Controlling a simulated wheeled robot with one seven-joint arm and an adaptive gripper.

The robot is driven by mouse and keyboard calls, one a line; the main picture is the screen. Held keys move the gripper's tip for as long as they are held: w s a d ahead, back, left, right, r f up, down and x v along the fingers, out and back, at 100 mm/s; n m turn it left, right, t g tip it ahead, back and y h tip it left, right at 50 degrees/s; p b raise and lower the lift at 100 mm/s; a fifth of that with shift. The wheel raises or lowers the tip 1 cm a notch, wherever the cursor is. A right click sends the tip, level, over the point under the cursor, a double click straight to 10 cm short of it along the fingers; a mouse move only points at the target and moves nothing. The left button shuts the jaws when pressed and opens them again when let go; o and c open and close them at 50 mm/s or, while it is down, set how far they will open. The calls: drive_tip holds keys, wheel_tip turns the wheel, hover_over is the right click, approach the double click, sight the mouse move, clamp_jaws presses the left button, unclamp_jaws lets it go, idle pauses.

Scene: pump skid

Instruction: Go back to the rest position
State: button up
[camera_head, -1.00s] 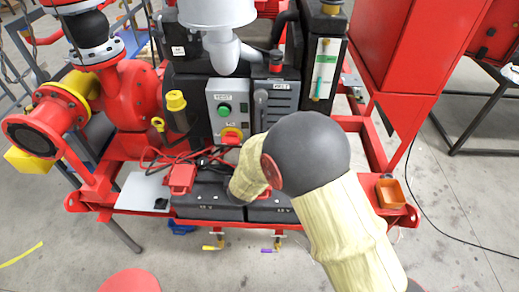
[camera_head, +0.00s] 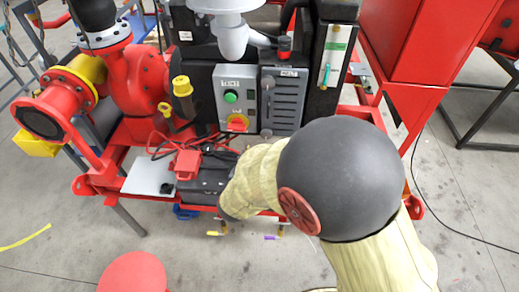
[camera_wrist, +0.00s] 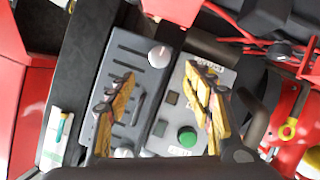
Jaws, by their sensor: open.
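My gripper (camera_wrist: 158,108) shows in the wrist view with its two yellow-patterned fingers spread apart and nothing between them. It faces a dark grey slotted panel (camera_wrist: 128,60) with a round knob (camera_wrist: 159,55) and a light grey control box with a green button (camera_wrist: 187,137). I cannot tell the distance from the fingers to the panel. In the head view my arm bends at a large dark joint at the lower right, and the gripper is hidden behind the arm.
The control box (camera_head: 222,84) and slotted panel (camera_head: 284,100) face me. Red pump piping (camera_head: 130,85) stands left, and a red cabinet (camera_head: 425,45) right. Red cables (camera_head: 185,145) lie by a black battery (camera_head: 203,185) and a white plate (camera_head: 147,176).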

idle(0.4)
drive_tip(key=shift+a+f, duration=0.15)
drive_tip(key=shift+f, duration=0.2)
drive_tip(key=s+a+f+g+y, duration=0.5)
drive_tip(key=s+a+f, duration=0.2)
drive_tip(key=a+f, duration=0.1)
drive_tip(key=s+r+n+g+y, duration=0.1)
drive_tip(key=s+r+g, duration=0.25)
drive_tip(key=s, duration=0.45)
drive_tip(key=s+d+r+m+h, duration=0.1)
drive_tip(key=s+d+r, duration=0.3)
drive_tip(key=d+r, duration=0.3)
drive_tip(key=s+d+r+m+h, duration=0.1)
drive_tip(key=s+d+r, duration=0.3)
drive_tip(key=d, duration=0.9)
drive_tip(key=s+d+r+m+h, duration=0.1)
drive_tip(key=s+d+r, duration=0.3)
drive_tip(key=d+r, duration=0.6)
drive_tip(key=shift+r+m, duration=0.3)
drive_tip(key=shift+r, duration=0.2)
